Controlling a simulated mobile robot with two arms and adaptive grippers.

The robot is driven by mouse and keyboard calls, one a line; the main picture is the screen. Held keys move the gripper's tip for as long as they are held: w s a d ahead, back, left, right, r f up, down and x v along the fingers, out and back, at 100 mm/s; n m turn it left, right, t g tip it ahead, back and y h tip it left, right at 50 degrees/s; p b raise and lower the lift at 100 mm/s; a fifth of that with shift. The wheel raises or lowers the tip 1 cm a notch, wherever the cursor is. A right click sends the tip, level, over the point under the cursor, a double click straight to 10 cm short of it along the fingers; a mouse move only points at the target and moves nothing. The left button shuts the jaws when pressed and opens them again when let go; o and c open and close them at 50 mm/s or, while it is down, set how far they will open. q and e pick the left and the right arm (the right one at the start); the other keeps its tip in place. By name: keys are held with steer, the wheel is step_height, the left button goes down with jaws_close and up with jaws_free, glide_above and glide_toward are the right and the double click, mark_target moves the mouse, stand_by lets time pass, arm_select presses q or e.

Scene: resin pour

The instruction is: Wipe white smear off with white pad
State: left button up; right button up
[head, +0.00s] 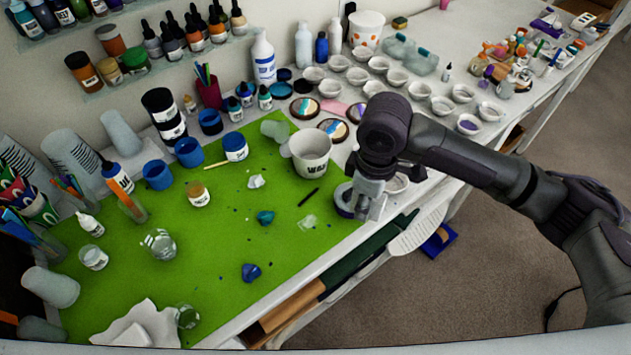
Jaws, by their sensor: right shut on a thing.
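My right gripper (364,206) points down at the right edge of the green mat (225,265). It is shut on a pale thing, mostly hidden by the fingers, so I cannot tell whether it is the white pad. A pale round piece with a dark purple lower edge (343,200) shows beside the fingers. A whitish, translucent patch (307,222) lies on the mat left of the gripper and may be the white smear. A crumpled white bit (256,181) lies farther back. A thick white block (132,336) rests on white paper (108,336) at the front left. My left gripper is out of view.
A white bucket (311,158) stands close behind and left of the gripper. Blue blobs (251,272), a dark stick (308,197) and a clear cup (160,245) are on the mat. Several small white cups (442,106) stand behind my right arm. The mat's middle front is fairly open.

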arm_select(q)
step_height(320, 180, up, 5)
steer(key=p, duration=0.4)
arm_select(e)
steer(key=w+a+f+n+b, duration=0.1)
steer(key=a+f+n, duration=0.1)
steer(key=n, duration=0.3)
steer(key=w+a+f+n+b, duration=0.1)
steer(key=a+f+n, duration=0.1)
steer(key=a+n, duration=0.3)
steer(key=w+a+f+n+b, duration=0.1)
steer(key=a+f+n+b, duration=0.1)
steer(key=a+n, duration=0.2)
steer(key=shift+w+a+n, duration=0.1)
steer(key=shift+w+n, duration=0.05)
steer(key=shift+n, duration=0.75)
steer(key=shift+f+b, duration=0.3)
steer(key=shift+b, duration=0.25)
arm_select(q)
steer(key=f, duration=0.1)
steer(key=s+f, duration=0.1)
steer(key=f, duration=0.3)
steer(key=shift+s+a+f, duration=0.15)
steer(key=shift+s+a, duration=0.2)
arm_select(e)
steer(key=shift+r, duration=0.15)
